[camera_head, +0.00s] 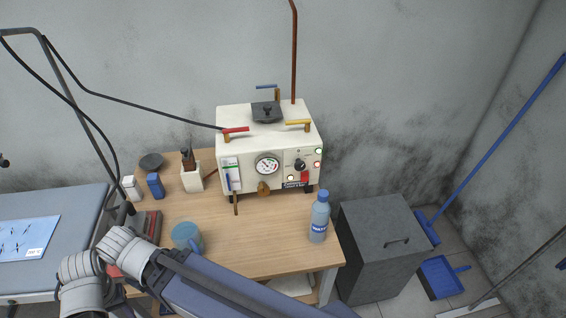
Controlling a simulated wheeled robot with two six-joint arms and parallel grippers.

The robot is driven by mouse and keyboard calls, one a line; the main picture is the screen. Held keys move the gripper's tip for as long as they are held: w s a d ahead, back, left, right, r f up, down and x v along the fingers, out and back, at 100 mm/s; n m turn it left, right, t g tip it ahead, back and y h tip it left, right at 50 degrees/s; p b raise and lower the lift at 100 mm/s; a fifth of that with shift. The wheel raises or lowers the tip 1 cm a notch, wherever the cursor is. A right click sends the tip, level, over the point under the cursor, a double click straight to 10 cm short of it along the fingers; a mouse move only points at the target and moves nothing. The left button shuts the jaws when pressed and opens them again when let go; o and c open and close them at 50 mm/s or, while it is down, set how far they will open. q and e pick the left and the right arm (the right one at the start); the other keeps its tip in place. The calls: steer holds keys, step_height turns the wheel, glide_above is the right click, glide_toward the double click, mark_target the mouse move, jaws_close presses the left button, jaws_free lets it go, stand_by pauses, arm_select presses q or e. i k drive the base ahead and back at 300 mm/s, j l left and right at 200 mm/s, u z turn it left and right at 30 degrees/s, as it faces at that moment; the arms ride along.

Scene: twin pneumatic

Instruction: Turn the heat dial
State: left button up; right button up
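A cream-white machine (228,150) stands on the wooden table against the wall. Its front has a round white gauge (267,166) and, to the right of it, a small black knob (300,165) that looks like the heat dial. A red part (305,177) sits just below the knob. The knob's markings are too small to read. Part of my arm crosses the bottom of the view, well below the machine. Neither of my grippers is in view, and nothing touches the knob.
A blue-grey bottle (319,217) stands at the table's front right, below the knob. A blue mug (187,237) is at the front left. A dark grey cabinet (375,250) stands right of the table (250,235). The table's middle is clear.

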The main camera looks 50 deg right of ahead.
mark_target(300, 165)
steer(key=k+l+u, duration=0.25)
steer(key=k+l, duration=0.4)
steer(key=l, duration=0.2)
steer(key=k+l+u, duration=0.25)
steer(key=k+l, duration=0.5)
